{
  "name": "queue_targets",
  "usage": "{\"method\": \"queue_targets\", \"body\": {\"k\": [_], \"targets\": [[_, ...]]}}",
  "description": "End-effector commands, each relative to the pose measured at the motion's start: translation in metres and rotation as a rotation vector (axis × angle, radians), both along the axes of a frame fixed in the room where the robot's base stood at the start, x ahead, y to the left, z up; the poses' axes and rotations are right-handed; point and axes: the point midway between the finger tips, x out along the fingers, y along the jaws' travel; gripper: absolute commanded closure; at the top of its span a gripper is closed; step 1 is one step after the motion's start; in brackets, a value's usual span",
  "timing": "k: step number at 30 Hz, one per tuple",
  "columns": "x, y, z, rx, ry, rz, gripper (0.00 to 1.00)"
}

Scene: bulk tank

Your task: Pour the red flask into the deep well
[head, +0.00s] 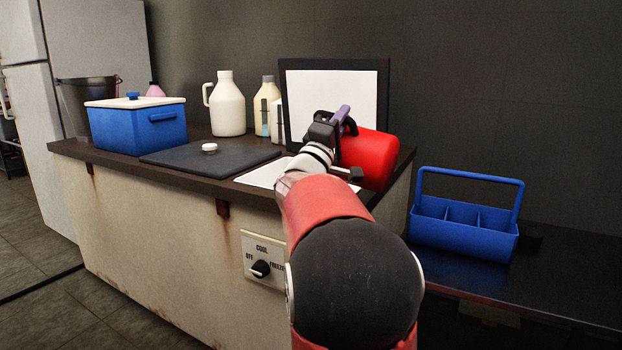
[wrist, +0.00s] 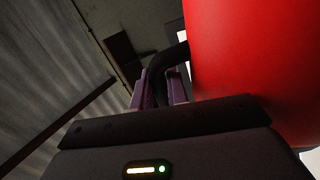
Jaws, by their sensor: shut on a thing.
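The red flask (head: 372,160) is a fat red cylinder with a black handle, tipped well over on its side above the right end of the counter. It fills the right of the wrist view (wrist: 255,60). My gripper (head: 340,118) is shut on the black handle, which passes between the purple fingers in the wrist view (wrist: 162,92). An open well (head: 262,174) with a white inside shows under and left of my arm, its lid (head: 333,90) raised behind it. The flask's mouth and any liquid are hidden.
A dark lid (head: 200,160) with a white knob covers the left part of the counter. A blue cooler (head: 138,128), a white jug (head: 227,105) and a cream bottle (head: 266,102) stand around it. A blue caddy (head: 463,228) sits on the lower bench at right.

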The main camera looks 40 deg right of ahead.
Motion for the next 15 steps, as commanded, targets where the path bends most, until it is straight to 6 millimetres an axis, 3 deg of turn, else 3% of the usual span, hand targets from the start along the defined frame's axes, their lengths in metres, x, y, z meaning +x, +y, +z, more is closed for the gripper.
{"method": "queue_targets", "body": {"k": [15], "targets": [[0.0070, 0.0039, -0.0049, -0.036, 0.061, -0.001, 1.00]]}}
